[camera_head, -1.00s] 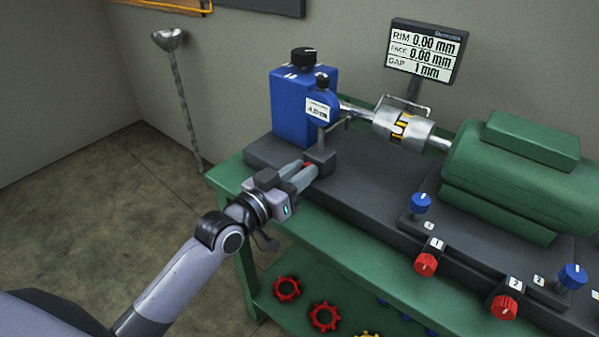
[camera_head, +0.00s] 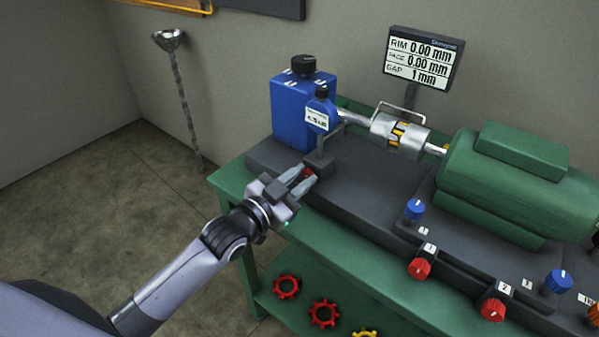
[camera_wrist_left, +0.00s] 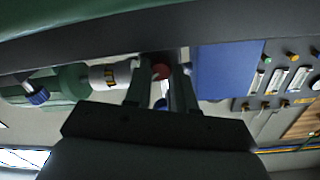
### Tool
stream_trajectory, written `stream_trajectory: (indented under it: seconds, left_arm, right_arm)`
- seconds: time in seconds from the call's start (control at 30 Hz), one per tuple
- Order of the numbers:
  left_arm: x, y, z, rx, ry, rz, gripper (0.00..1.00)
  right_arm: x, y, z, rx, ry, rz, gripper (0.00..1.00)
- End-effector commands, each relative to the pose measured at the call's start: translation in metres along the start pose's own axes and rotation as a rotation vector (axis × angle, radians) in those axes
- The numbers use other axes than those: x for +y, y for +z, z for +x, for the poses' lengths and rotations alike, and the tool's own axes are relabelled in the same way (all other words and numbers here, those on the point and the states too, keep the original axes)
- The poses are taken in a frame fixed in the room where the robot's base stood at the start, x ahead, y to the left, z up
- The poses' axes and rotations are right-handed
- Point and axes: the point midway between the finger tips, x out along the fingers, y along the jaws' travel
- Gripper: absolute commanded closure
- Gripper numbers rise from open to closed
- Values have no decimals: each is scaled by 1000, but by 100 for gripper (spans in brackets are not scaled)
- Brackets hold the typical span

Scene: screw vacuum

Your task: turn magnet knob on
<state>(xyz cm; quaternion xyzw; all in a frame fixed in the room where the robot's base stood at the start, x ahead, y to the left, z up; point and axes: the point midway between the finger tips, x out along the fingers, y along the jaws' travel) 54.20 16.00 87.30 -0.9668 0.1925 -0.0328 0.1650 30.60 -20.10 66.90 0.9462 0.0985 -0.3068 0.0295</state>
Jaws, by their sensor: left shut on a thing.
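The magnet knob is a small red knob (camera_head: 308,174) on the front of the dark magnetic base (camera_head: 320,163). The base sits at the left end of the dark bench plate and carries a blue dial indicator (camera_head: 319,116) on a post. My left gripper (camera_head: 304,180) is shut on the red knob, its fingers on either side and hiding part of it. In the left wrist view, the red knob (camera_wrist_left: 161,71) shows between the two finger ends. My right gripper is not in view.
A blue block (camera_head: 291,107) stands behind the indicator. A shaft coupling (camera_head: 400,137) leads to a green motor (camera_head: 515,185). Red knobs (camera_head: 419,268) and blue knobs (camera_head: 414,209) line the right side. A display (camera_head: 421,58) stands behind.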

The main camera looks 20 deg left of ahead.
Motion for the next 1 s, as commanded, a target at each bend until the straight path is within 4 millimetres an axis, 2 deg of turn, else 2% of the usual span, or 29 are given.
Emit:
stream_trajectory:
  seconds: [0.2, 0.5, 1.0]
  left_arm:
    - [0, -1, 0, -2, 2, 189, 100]
    - [1, 0, 0, -1, 1, 375, 100]
    - [1, 1, 0, -1, 1, 465, 100]
  right_arm:
    - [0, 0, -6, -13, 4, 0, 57]
    - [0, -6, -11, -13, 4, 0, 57]
    - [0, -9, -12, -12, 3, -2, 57]
